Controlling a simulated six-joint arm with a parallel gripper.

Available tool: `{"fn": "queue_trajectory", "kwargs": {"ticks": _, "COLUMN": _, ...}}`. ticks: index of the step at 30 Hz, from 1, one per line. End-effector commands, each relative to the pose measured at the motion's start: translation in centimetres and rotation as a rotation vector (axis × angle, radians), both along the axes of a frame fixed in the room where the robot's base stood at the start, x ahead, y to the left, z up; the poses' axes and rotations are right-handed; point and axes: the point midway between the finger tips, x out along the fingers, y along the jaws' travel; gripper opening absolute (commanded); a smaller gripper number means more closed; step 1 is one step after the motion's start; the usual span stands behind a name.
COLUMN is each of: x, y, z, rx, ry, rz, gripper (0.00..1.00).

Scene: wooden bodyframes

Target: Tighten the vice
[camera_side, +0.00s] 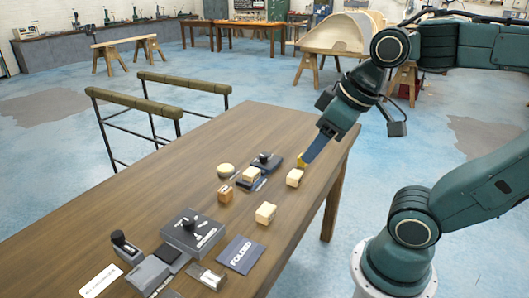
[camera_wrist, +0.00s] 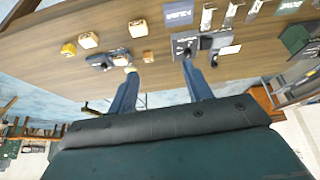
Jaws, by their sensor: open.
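A small dark-blue device with a black knob (camera_side: 265,158) sits near the table's far right part, with a pale block against it; it may be the vice. A grey device with an upright black handle (camera_side: 122,243) at the near left also looks vice-like; I cannot tell which is the task's vice. My gripper (camera_side: 305,160) hangs above the table's right edge, right of the dark-blue device. In the wrist view my gripper (camera_wrist: 158,66) has its two blue fingers wide apart with nothing held between them. The dark-blue device (camera_wrist: 104,60) appears near the left finger.
Pale wooden blocks (camera_side: 266,213) stand mid-table, with a round pale knob (camera_side: 227,170) nearby. A grey box with a black knob (camera_side: 192,232) and a dark "FOLDED" panel (camera_side: 240,253) lie nearer. The table's (camera_side: 150,186) left part is clear. Padded rails (camera_side: 135,103) stand behind.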

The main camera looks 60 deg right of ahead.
Motion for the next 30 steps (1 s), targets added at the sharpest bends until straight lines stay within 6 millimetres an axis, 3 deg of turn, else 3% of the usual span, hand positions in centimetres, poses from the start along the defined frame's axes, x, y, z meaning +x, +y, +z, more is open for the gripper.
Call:
{"fn": "queue_trajectory", "kwargs": {"ticks": 17, "x": 10.6, "y": -4.9, "z": 3.2, "rx": -0.127, "ry": 0.148, "rz": 0.178, "gripper": 0.50}}
{"fn": "queue_trajectory", "kwargs": {"ticks": 30, "x": 18.9, "y": -11.4, "z": 1.8, "rx": -0.183, "ry": 0.266, "rz": 0.344, "gripper": 0.50}}
